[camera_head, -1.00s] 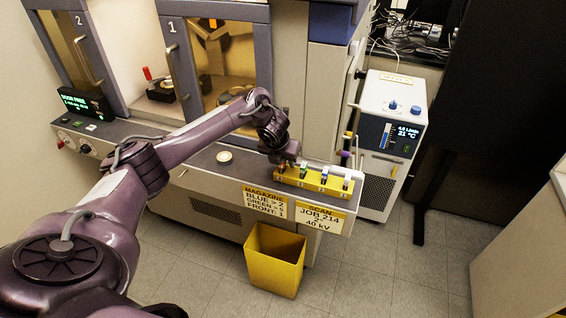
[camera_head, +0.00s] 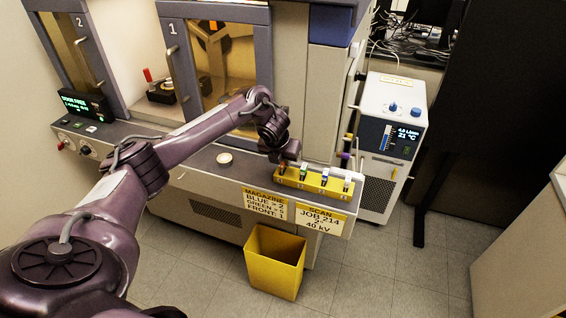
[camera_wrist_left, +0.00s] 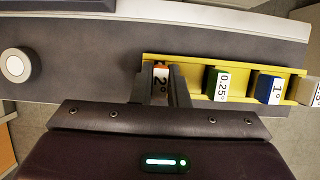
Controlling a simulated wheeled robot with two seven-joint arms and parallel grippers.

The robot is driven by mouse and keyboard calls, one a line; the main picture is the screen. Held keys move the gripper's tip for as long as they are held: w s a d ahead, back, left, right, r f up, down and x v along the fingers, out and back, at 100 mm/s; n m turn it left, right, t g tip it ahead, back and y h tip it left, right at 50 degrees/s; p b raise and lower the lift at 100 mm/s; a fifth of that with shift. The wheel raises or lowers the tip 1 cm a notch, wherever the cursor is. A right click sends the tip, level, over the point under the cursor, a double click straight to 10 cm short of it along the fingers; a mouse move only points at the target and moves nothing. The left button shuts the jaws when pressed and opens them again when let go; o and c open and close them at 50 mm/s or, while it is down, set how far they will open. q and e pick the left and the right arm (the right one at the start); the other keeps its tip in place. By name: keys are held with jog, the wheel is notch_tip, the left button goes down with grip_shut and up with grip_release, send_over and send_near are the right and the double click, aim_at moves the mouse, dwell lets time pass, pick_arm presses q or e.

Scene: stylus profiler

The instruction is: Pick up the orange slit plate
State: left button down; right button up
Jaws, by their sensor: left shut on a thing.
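The orange slit plate (camera_wrist_left: 161,70), marked 2°, stands at the left end of the yellow magazine rack (camera_wrist_left: 192,61). My left gripper (camera_wrist_left: 160,85) is shut on it, with one finger on each side. In the head view the left gripper (camera_head: 286,162) reaches down to the left end of the rack (camera_head: 312,188). The plate is mostly hidden by the fingers, and I cannot tell whether it is lifted at all. My right gripper is not in view.
A round white-topped disc (camera_head: 224,157) sits on the ledge to the left. A yellow bin (camera_head: 275,262) stands on the floor below.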

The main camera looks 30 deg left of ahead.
pick_arm(q)
notch_tip(320, 180, up, 7)
jog(key=shift+w+r+b, duration=0.1)
jog(key=shift+r+b, duration=0.05)
jog(key=shift+b, duration=0.55)
notch_tip(320, 180, up, 12)
jog(key=p, duration=0.6)
jog(key=c, duration=2.1)
grip_release()
grip_shut()
